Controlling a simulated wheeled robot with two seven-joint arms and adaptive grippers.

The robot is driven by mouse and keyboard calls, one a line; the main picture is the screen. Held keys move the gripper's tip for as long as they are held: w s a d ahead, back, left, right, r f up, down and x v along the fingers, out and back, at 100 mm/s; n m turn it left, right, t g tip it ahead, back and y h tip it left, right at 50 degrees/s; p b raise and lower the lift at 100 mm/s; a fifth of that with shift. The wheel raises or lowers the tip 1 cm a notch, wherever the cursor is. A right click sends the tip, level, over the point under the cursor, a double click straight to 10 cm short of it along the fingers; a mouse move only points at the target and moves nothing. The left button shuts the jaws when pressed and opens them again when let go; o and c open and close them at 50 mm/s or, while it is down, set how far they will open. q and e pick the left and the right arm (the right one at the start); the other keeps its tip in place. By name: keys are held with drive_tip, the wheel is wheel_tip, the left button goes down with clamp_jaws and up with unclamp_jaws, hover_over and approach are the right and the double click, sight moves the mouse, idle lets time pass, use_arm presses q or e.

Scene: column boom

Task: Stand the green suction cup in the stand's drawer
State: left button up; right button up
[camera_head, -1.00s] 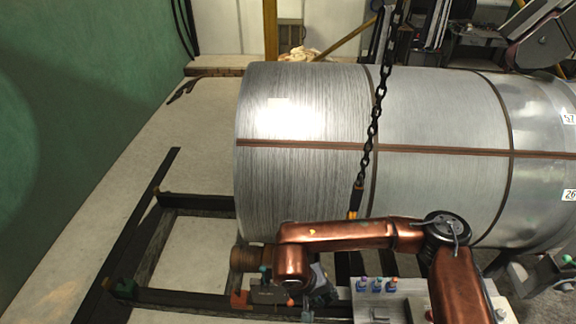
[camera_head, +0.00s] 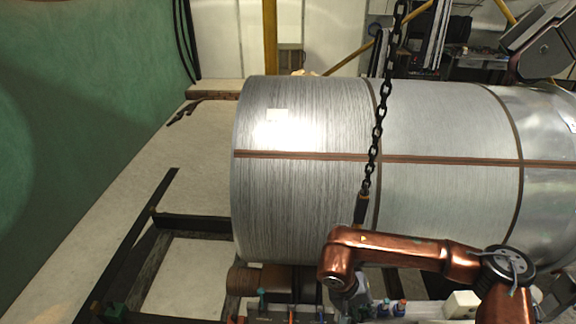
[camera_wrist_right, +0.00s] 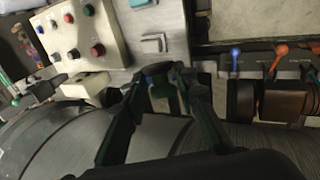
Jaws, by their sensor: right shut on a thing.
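My right gripper shows in the wrist view (camera_wrist_right: 170,75), its two dark fingers closed around a small dark green piece (camera_wrist_right: 164,90), which looks like the green suction cup. In the head view the right gripper (camera_head: 354,302) hangs at the bottom edge below my copper arm, and what it holds is hidden there. I cannot make out the stand's drawer for certain. My left gripper is not in view.
A large grey wound drum (camera_head: 300,200) fills the middle, with a hanging chain (camera_head: 378,125) in front. A box with coloured buttons (camera_wrist_right: 85,35) stands left of the fingers. Blue (camera_wrist_right: 235,55) and orange (camera_wrist_right: 280,55) topped pieces stand at the right. A dark frame (camera_head: 130,240) lies at floor left.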

use_arm(q)
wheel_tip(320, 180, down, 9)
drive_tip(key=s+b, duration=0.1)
drive_tip(key=b, duration=0.6)
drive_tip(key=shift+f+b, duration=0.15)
drive_tip(key=shift+b, duration=0.2)
use_arm(e)
wheel_tip(320, 180, down, 10)
drive_tip(key=shift+w, duration=0.15)
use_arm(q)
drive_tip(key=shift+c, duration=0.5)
use_arm(e)
drive_tip(key=shift+r, duration=0.1)
